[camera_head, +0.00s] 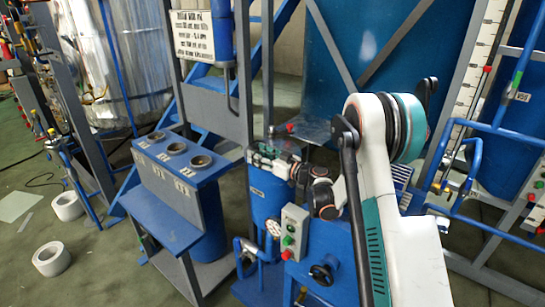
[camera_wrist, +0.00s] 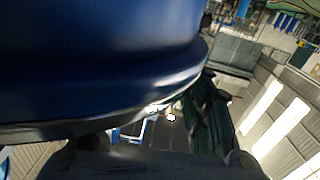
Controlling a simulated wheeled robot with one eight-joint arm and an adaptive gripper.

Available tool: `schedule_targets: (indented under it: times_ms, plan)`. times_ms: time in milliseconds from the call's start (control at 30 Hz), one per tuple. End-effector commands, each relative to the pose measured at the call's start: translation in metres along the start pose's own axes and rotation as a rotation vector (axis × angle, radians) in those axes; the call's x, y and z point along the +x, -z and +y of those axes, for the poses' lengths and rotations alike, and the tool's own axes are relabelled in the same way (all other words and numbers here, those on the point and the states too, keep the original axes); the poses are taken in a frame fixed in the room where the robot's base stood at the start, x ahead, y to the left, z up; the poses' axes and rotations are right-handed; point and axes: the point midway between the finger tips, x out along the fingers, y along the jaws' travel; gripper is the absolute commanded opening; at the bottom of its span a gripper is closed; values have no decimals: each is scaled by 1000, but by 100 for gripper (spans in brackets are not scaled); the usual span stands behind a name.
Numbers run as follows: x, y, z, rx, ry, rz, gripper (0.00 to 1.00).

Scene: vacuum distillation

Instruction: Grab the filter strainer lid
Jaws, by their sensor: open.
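A blue upright cylinder (camera_head: 267,198), which looks like the filter strainer housing, stands left of my arm in the head view. My gripper (camera_head: 268,157) is at its top, and my wrist hides much of the upper rim. I cannot make out the lid as a separate part there. In the wrist view a large dark blue rounded body (camera_wrist: 95,60) fills the upper left, very close to the camera. It may be the lid or the housing. A dark green finger (camera_wrist: 205,112) of my open gripper shows right of it. Whether a finger touches it cannot be told.
A blue stand (camera_head: 180,180) with several round holes is left of the cylinder. A grey box with buttons (camera_head: 293,230) and a black handwheel (camera_head: 323,272) are just below my wrist. Blue pipes (camera_head: 480,190) stand at the right. White rolls (camera_head: 52,258) lie on the floor.

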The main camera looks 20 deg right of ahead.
Motion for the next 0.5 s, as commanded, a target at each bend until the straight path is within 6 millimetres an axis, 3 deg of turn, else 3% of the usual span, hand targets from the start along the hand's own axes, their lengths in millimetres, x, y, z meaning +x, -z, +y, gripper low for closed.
schedule_targets:
  times_ms: [333, 500]
  plan:
    - [8, 1, 0, 0, -1, 0, 43]
    - [8, 1, 0, 0, -1, 0, 4]
